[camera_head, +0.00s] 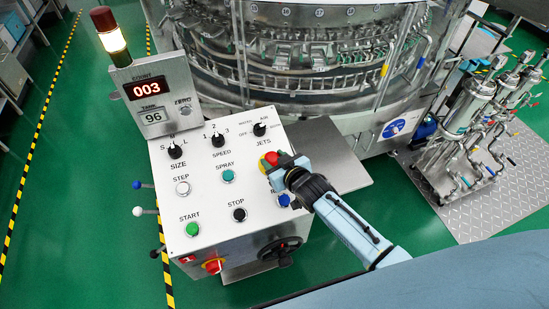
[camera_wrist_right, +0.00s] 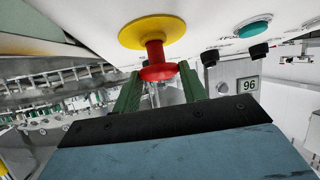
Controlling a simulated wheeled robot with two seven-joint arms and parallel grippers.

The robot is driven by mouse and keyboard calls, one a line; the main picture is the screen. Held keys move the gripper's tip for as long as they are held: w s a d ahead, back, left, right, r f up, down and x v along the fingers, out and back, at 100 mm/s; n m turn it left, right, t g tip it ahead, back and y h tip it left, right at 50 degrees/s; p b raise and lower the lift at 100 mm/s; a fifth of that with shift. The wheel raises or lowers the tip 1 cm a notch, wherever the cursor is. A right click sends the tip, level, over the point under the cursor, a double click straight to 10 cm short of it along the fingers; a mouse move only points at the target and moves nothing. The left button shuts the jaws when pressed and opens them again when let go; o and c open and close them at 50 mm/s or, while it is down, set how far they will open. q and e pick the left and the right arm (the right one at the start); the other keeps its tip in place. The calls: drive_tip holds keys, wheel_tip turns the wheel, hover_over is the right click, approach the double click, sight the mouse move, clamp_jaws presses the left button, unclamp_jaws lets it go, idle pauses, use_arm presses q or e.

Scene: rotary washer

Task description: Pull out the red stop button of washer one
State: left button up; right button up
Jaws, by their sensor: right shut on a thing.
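The red stop button (camera_head: 271,158) sits on a yellow round base (camera_head: 263,166) at the right side of the white sloped panel (camera_head: 205,205). My right gripper (camera_head: 277,165) reaches it from the lower right and partly hides it. In the right wrist view the red button head (camera_wrist_right: 158,72) lies between the green fingertips of my right gripper (camera_wrist_right: 159,84), which is shut on it. Its red stem runs to the yellow base (camera_wrist_right: 152,31) against the panel. My left gripper is not in view.
The panel also carries black knobs (camera_head: 218,140), a green START button (camera_head: 193,229), a black STOP button (camera_head: 239,215) and a teal SPRAY button (camera_head: 228,176). A counter box (camera_head: 152,98) with a lit lamp (camera_head: 110,36) stands behind. The rotary washer (camera_head: 310,60) fills the back.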

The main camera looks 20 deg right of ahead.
drive_tip(key=o, duration=1.4)
drive_tip(key=shift+r, duration=0.15)
drive_tip(key=p+v, duration=0.2)
drive_tip(key=v, duration=1.1)
drive_tip(key=shift+s, duration=0.3)
